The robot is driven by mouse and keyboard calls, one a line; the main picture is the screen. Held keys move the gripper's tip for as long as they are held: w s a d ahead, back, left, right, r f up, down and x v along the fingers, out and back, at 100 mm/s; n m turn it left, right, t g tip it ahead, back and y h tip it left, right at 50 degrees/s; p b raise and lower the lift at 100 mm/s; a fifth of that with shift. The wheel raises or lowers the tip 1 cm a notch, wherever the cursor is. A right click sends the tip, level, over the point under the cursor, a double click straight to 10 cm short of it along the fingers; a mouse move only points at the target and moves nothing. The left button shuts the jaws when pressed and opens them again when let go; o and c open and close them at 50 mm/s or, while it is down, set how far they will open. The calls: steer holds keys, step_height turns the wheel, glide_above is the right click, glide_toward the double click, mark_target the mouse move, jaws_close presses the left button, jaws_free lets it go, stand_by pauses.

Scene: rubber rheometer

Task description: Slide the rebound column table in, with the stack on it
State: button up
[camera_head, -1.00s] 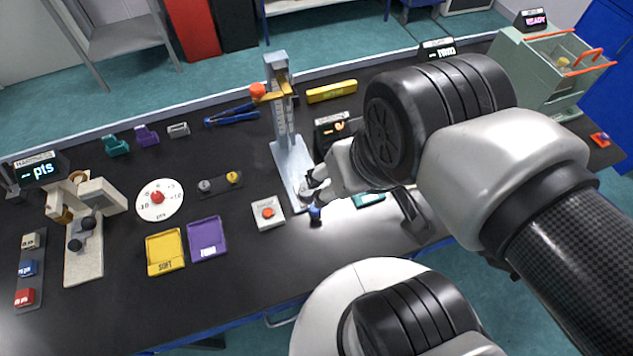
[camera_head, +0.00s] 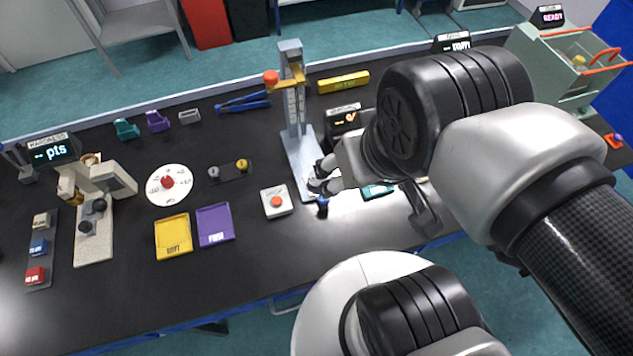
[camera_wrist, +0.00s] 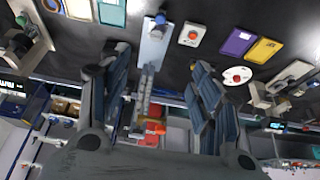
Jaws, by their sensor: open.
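The rebound column (camera_head: 291,85) is a tall silver post with an orange bracket and orange-red ball. It rises from a long pale metal base plate (camera_head: 297,162), whose near end is partly hidden by my gripper. A blue knob (camera_head: 322,207) is at the plate's near end; it also shows in the wrist view (camera_wrist: 160,19). My gripper (camera_head: 322,181) is open, low over the near part of the plate. In the wrist view, my fingers (camera_wrist: 155,66) are spread on either side of the plate and column. I cannot make out the table or stack apart from the plate.
A white box with a red button (camera_head: 277,202) sits left of the plate. A dark display (camera_head: 343,118) and teal item (camera_head: 376,191) are on its right. Yellow (camera_head: 173,237) and purple (camera_head: 214,225) trays lie farther left. A yellow bar (camera_head: 343,82) lies behind.

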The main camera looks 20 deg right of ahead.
steer(key=shift+w, duration=0.2)
steer(key=shift+c, duration=1.4)
steer(key=w+f+n+p, duration=0.1)
steer(key=w+n, duration=0.1)
steer(key=w+f+n+g+p, duration=0.1)
steer(key=w+n, duration=0.2)
steer(key=w+f+n+g+p, duration=0.1)
steer(key=w+n, duration=0.1)
steer(key=shift+w+f+n, duration=0.15)
steer(key=shift+f+n, duration=0.15)
steer(key=shift+f, duration=0.1)
steer(key=c, duration=0.3)
steer(key=n+g+p, duration=0.2)
steer(key=n+g, duration=0.1)
steer(key=n, duration=0.4)
glide_above(319, 188)
steer(key=s, duration=0.4)
step_height(319, 188, down, 9)
steer(key=f+b, duration=0.2)
steer(key=f, duration=0.6)
steer(key=f+b, duration=0.3)
steer(key=f, duration=0.5)
steer(key=shift+s+a+f, duration=0.15)
steer(key=shift+s+f, duration=0.05)
steer(key=shift+f, duration=0.2)
steer(key=shift+c, duration=0.5)
jaws_close()
